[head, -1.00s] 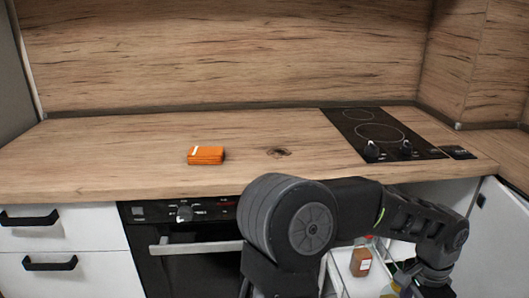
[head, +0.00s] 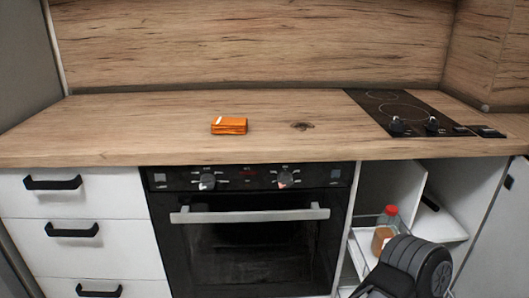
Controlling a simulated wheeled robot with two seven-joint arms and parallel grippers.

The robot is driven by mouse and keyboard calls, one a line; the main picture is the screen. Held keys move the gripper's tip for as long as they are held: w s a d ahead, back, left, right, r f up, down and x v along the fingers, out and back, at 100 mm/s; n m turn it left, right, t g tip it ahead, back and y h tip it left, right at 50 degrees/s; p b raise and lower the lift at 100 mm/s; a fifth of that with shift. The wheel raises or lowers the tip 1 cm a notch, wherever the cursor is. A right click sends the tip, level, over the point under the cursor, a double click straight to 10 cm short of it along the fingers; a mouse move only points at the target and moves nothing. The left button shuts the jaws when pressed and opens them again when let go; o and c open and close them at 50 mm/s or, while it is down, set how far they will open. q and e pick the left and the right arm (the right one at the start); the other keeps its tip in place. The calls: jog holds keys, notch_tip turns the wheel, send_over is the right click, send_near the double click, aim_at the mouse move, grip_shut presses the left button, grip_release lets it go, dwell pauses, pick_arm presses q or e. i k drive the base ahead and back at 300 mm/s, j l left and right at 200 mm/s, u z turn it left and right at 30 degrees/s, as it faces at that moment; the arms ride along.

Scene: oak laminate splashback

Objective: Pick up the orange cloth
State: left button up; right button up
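The orange cloth (head: 229,126) lies folded in a small flat block on the wooden countertop (head: 130,127), above the oven and left of the hob. A pale label or stripe shows at its left end. Nothing touches it. Neither of my grippers is in the head view. Only a dark part of my arm shows at the bottom right, well below and to the right of the cloth.
A black hob (head: 409,112) is set in the counter at the right. Below are white drawers (head: 78,232), an oven (head: 256,235) with a bar handle, and an open cabinet holding bottles (head: 381,238). The counter around the cloth is clear.

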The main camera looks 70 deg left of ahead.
aim_at(220, 125)
jog(key=i+j, duration=0.4)
jog(key=u, duration=2.9)
